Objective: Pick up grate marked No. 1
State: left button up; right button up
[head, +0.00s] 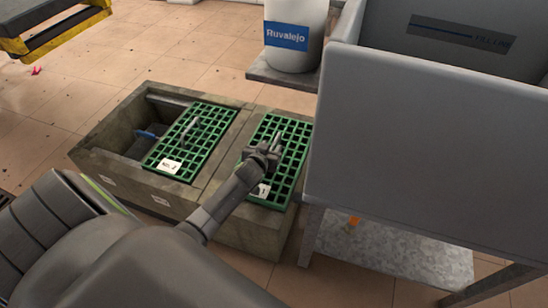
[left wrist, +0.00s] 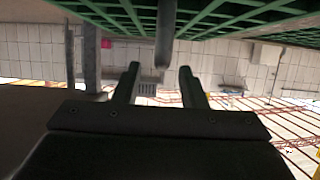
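Two green grates lie on a concrete trough (head: 98,152). My left gripper (head: 268,150) is at this handle, just over the grate. In the left wrist view my left gripper (left wrist: 160,82) has its two fingers apart, with the grey handle bar (left wrist: 164,38) in line with the gap and the green grate (left wrist: 235,15) along the top. My right gripper is in neither view.
The left grate (head: 215,125), labelled apparently No. 2 (head: 170,167), has its own handle and leaves an open pit beside it with a blue-handled item (head: 146,135). A grey cabinet (head: 420,150) stands close on the right. A white container (head: 295,55) stands behind.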

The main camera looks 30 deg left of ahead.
pick_arm(q)
jog(key=shift+x, duration=0.95)
jog(key=shift+f, duration=0.1)
grip_shut()
dwell(0.5)
jog(key=shift+w+r, duration=0.1)
jog(key=shift+r, duration=0.1)
